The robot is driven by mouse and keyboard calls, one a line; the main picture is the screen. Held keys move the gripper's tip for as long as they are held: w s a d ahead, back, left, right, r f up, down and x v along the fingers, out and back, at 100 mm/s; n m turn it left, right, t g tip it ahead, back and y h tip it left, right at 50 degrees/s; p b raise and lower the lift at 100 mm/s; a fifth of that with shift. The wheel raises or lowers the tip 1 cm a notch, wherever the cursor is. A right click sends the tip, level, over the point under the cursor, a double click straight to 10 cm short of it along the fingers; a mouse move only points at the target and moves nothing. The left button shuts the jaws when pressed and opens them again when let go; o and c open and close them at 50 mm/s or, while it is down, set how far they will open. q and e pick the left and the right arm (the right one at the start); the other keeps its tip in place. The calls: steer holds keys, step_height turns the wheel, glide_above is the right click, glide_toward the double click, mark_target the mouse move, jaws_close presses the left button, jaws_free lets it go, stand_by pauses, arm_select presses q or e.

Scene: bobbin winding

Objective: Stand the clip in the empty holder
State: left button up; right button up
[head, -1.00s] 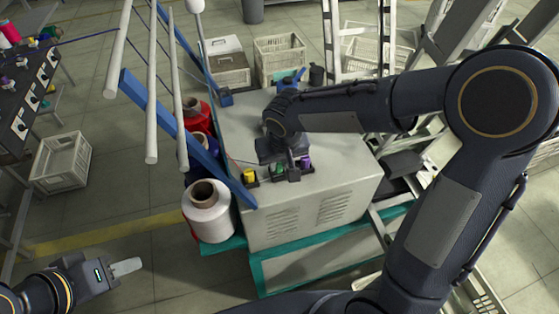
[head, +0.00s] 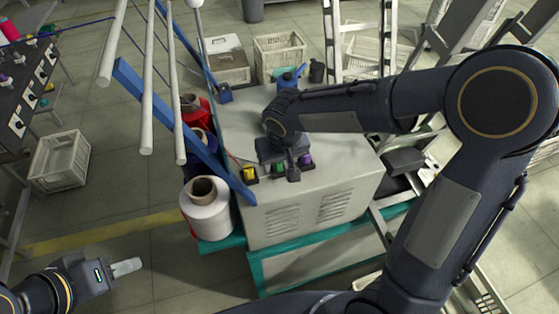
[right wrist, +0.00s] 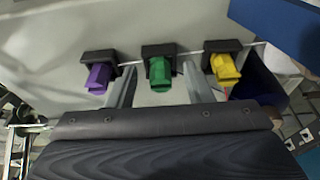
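Three black holders stand in a row along the edge of the machine's grey top, each with a coloured clip: purple (right wrist: 98,78), green (right wrist: 160,74) and yellow (right wrist: 225,68). The yellow clip (head: 249,171) and purple clip (head: 305,160) also show in the head view. No empty holder shows. My right gripper (right wrist: 159,66) is open, with one finger on each side of the green clip and a gap to both. It hides part of the row in the head view. My left gripper (head: 126,267) is at the lower left, away from the machine; its finger gap cannot be made out.
A blue bar (head: 185,130) and pale rods rise left of the machine (head: 300,208). A large white thread cone (head: 207,212) stands beside its left side. A blue can (head: 287,83) sits at the machine's back. Floor by my left gripper is clear.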

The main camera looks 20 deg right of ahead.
steer(key=shift+r, duration=0.1)
steer(key=v, duration=0.8)
steer(key=s+d+f+m+t+y, duration=0.1)
steer(key=s+d+y, duration=0.1)
steer(key=s, duration=0.7)
steer(key=s+d+m+t+y, duration=0.1)
steer(key=s+d, duration=0.4)
steer(key=s, duration=0.4)
steer(key=shift+s+d+f+t+y+b, duration=0.25)
steer(key=shift+s+f+t+y+b, duration=0.1)
steer(key=shift+f+t+y, duration=0.05)
